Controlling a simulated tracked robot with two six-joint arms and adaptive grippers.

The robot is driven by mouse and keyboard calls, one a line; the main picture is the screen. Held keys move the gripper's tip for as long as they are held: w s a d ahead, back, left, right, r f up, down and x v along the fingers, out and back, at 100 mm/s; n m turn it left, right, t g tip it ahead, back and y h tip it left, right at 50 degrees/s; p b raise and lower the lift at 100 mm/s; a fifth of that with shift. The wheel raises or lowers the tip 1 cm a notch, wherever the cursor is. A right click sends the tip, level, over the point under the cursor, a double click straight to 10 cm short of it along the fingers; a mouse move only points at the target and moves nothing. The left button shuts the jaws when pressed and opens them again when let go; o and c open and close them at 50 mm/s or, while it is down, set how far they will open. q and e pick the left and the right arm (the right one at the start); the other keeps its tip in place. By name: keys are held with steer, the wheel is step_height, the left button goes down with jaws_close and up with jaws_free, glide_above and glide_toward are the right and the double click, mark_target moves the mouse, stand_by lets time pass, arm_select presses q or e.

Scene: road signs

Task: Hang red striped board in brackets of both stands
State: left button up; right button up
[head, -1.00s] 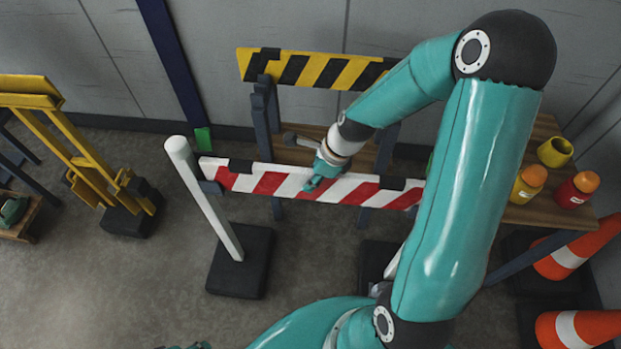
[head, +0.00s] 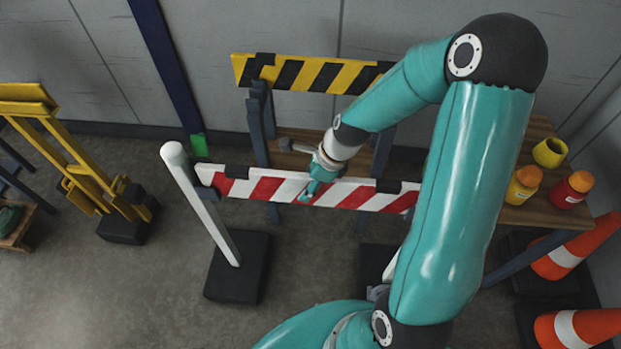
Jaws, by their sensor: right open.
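The red and white striped board (head: 267,187) lies level between two stands in the head view. Its left end is at the bracket near the top of the left white post (head: 201,205), which stands on a black base (head: 238,268). The right end of the board and most of the right stand (head: 391,264) are hidden behind my right arm. My right gripper (head: 312,191) is open at the middle of the board, over its top edge. I cannot tell whether it touches the board. My left gripper is not in view.
A yellow and black barrier (head: 305,75) stands behind the board. At the right are a wooden table (head: 525,208) with a yellow cup (head: 550,152) and two jars, and orange cones (head: 578,327). A yellow folding frame (head: 75,160) stands at the left. Floor at front left is clear.

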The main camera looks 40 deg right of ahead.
steer(key=v, duration=1.2)
